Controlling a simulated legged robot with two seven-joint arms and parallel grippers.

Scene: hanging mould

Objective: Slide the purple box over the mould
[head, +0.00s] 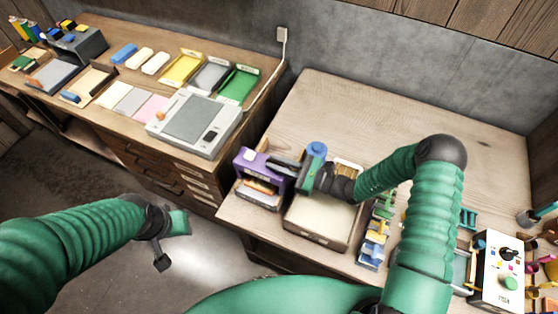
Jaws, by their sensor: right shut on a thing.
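The purple box (247,170) is at the left end of the right-hand wooden table, with a pale knob on its top and orange and pale items showing at its open front. My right gripper (285,164) reaches in from the right and is shut on the purple box at its right side. Its dark fingers hide part of that side. I cannot clearly pick out the mould; it may be among the items at the box's front. My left gripper (172,240) hangs over the floor, away from both tables, with its fingers apart and empty.
A shallow tray (320,244) stands just right of the purple box. Beyond it are a rack of small coloured parts (373,240) and a white control panel (498,272). A grey scale-like device (195,122) is on the left bench. The table's back is clear.

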